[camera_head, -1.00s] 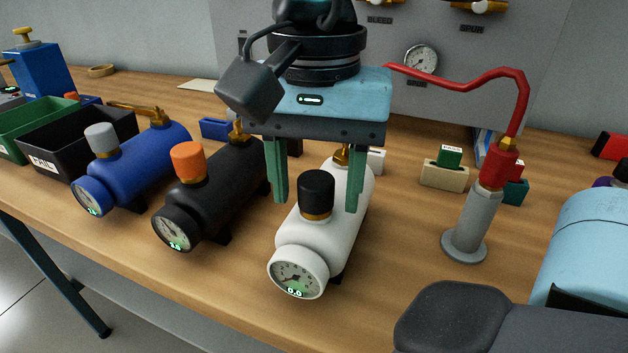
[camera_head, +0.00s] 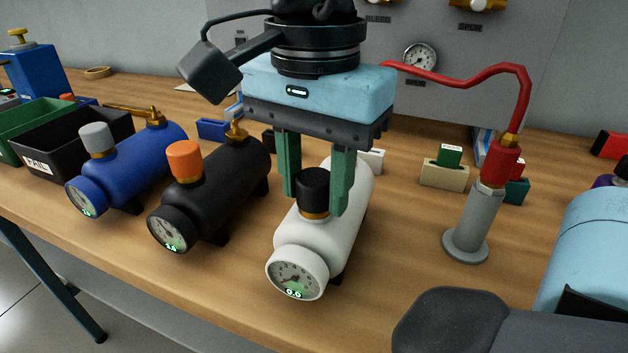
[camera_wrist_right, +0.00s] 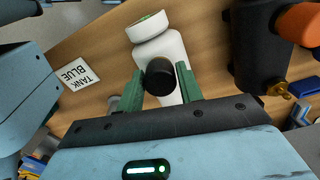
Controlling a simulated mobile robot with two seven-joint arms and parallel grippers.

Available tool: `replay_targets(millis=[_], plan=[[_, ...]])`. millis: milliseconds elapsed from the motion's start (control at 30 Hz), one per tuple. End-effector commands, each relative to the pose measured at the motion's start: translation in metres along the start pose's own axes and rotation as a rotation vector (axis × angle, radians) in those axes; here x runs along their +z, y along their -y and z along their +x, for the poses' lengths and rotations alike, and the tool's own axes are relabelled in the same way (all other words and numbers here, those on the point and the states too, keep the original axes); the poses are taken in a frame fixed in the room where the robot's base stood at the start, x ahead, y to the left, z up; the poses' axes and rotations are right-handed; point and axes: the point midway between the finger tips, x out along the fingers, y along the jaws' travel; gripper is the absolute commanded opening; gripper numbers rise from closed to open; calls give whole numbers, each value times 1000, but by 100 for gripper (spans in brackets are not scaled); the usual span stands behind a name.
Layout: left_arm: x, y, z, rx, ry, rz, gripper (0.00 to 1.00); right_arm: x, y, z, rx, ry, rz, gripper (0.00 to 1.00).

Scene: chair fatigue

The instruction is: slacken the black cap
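The black cap (camera_head: 313,190) sits on a brass collar on top of the white tank (camera_head: 335,225). The tank's front gauge (camera_head: 296,279) has a lit green readout. My right gripper (camera_head: 318,200) points down with its green fingers on either side of the cap. In the right wrist view, the cap (camera_wrist_right: 160,76) lies between the fingertips (camera_wrist_right: 160,80), with a small gap showing on each side, so the gripper looks open. In the head view one finger overlaps the cap's right edge; contact is unclear there. My left gripper is not in view.
A black tank (camera_head: 212,190) with an orange cap (camera_head: 185,161) stands just left of the white tank. Beyond it is a blue tank (camera_head: 125,170) with a grey cap. A grey post with a red hose (camera_head: 503,160) stands to the right.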

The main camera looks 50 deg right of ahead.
Motion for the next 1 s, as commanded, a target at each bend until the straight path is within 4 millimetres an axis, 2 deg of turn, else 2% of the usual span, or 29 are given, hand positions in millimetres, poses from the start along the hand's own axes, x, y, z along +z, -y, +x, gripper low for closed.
replay_targets(millis=[33,233,433,667,867,1000], plan=[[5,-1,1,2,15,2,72,0,0,0,0,0,-1,29],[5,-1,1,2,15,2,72,0,0,0,1,0,-6,27],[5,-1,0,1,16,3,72,0,0,0,2,1,-120,27],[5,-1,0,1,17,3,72,0,0,0,1,0,-125,27],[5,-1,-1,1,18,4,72,0,0,0,2,1,-236,27],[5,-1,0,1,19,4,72,0,0,0,1,0,-244,27]])
